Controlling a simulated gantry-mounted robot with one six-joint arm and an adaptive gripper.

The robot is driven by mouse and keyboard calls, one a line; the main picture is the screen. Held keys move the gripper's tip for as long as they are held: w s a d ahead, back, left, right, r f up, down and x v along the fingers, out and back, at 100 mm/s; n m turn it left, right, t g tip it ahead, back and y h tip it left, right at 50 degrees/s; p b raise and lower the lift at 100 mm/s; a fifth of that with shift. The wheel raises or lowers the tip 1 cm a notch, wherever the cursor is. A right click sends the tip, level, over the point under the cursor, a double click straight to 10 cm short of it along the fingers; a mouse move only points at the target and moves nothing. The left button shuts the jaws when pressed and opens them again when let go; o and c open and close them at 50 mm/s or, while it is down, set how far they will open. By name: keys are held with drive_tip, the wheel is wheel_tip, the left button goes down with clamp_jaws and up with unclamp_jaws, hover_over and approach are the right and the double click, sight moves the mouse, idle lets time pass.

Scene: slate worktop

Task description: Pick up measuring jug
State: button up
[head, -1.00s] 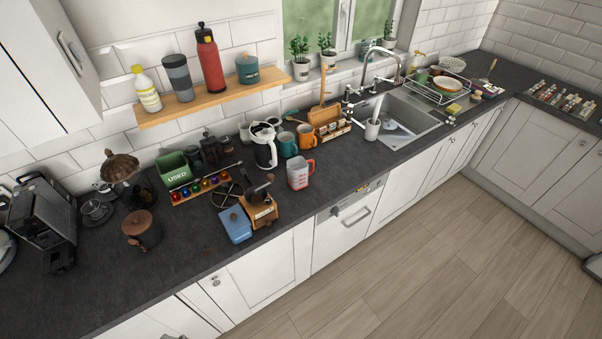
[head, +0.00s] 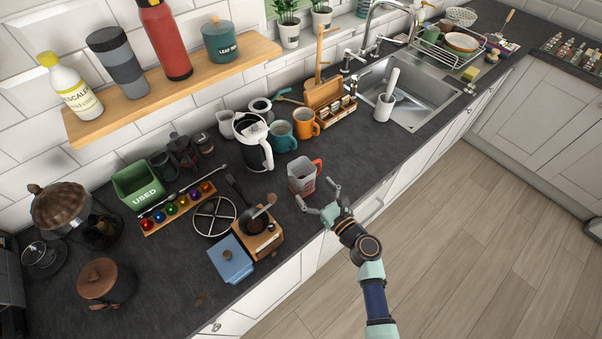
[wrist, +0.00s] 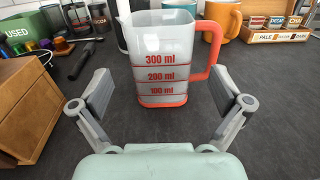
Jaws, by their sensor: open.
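The measuring jug (head: 301,177) is clear with red markings and a red handle on its right. It stands upright on the dark worktop near the front edge, and it looks empty. In the wrist view the jug (wrist: 160,60) stands straight ahead, with its 100, 200 and 300 ml marks facing me. My gripper (head: 319,197) is open just in front of the jug, on the worktop's front-edge side. In the wrist view its two fingers (wrist: 165,98) are spread wide, one to each side of the jug's near face, touching nothing that I can see.
A wooden coffee grinder (head: 257,240) and blue box (head: 231,259) stand left of the jug. A white kettle (head: 254,143), teal mug (head: 283,137) and orange mug (head: 306,123) stand behind it. The worktop right of the jug, toward the sink (head: 425,95), is clear.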

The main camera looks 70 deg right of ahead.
sight(302, 175)
drive_tip(key=x, duration=0.6)
drive_tip(key=shift+w+d+r, duration=0.15)
drive_tip(key=shift+c, duration=0.3)
drive_tip(key=c, duration=1.2)
drive_tip(key=shift+o, duration=0.2)
wheel_tip(302, 175, up, 20)
drive_tip(key=p, duration=0.9)
